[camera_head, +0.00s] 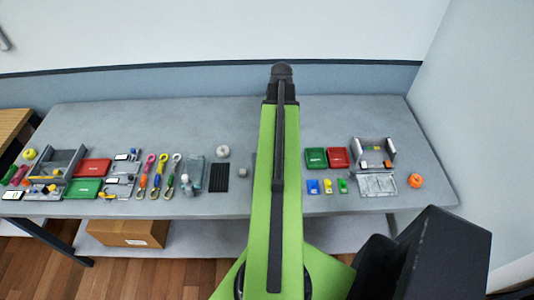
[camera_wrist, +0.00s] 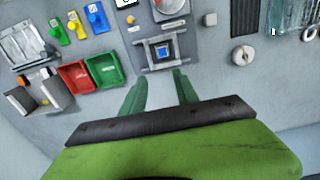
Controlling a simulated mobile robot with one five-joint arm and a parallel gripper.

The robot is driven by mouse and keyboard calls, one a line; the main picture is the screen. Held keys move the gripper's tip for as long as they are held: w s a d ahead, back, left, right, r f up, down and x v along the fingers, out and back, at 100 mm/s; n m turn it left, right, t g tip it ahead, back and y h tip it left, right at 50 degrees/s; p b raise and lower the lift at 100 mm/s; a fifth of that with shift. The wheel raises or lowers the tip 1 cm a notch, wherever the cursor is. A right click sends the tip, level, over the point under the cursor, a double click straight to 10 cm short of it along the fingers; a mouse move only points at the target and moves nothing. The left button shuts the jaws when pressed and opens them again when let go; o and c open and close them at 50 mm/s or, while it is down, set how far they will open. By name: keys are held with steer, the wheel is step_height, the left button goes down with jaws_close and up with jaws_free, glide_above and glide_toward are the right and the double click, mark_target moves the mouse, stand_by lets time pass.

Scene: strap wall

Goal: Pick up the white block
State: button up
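The white block (camera_wrist: 210,19) is a small pale cube on the grey table, near the top of the wrist view and right of centre. In the head view the white block (camera_head: 242,173) lies just left of my green arm. My gripper (camera_wrist: 163,80) is open in the wrist view, its two green fingers apart with nothing between them. The block is beyond the fingertips and to their right in that view, and not touched. My arm hides the gripper fingers in the head view.
A white round thing (camera_wrist: 243,55) and a black ribbed pad (camera_wrist: 245,17) lie near the block. Red (camera_wrist: 78,76) and green (camera_wrist: 106,70) trays stand left. Table around the block is clear.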

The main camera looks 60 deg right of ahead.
steer(key=f+b, duration=1.2)
steer(key=shift+w+a+f+b, duration=0.1)
steer(key=shift+w+f+b, duration=0.2)
steer(key=shift+f+b, duration=0.05)
steer(key=f+b, duration=0.5)
steer(key=shift+w+f, duration=0.1)
steer(key=shift+w, duration=0.1)
steer(key=shift+r, duration=0.2)
steer(key=shift+c, duration=0.5)
jaws_close()
